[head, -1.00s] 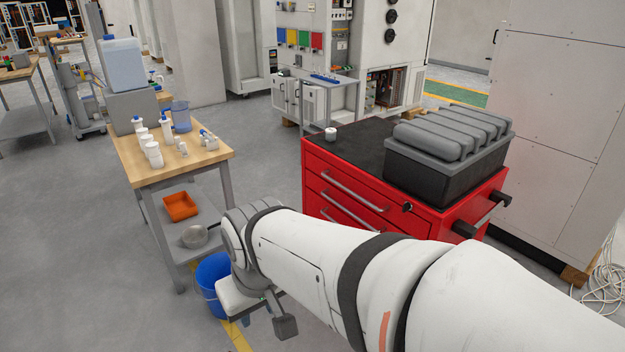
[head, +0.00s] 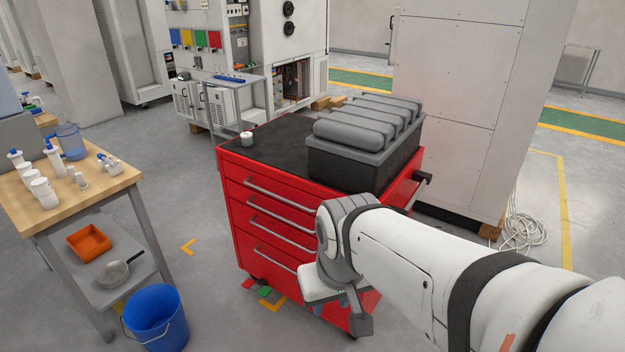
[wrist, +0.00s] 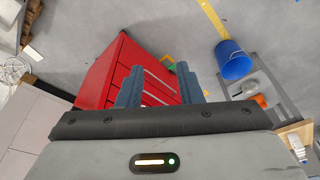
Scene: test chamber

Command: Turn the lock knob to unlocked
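The red drawer cabinet (head: 237,190) stands in front of me, its drawer front facing left and toward me. I cannot make out the lock knob now; my arm covers the upper right corner of the drawer front in the head view. My gripper (wrist: 160,68) is open and empty in the wrist view, its two blue-grey fingers apart. The cabinet (wrist: 98,72) shows behind and between the fingers there. In the head view the fingers are mostly hidden below my wrist, in front of the cabinet's lower right part.
A grey case (head: 345,165) and a small white roll (head: 246,139) sit on the cabinet top. A wooden-topped bench (head: 105,180) stands left, with a blue bucket (head: 155,318) beside it. Cables (head: 520,232) lie on the right. Floor between bench and cabinet is mostly clear.

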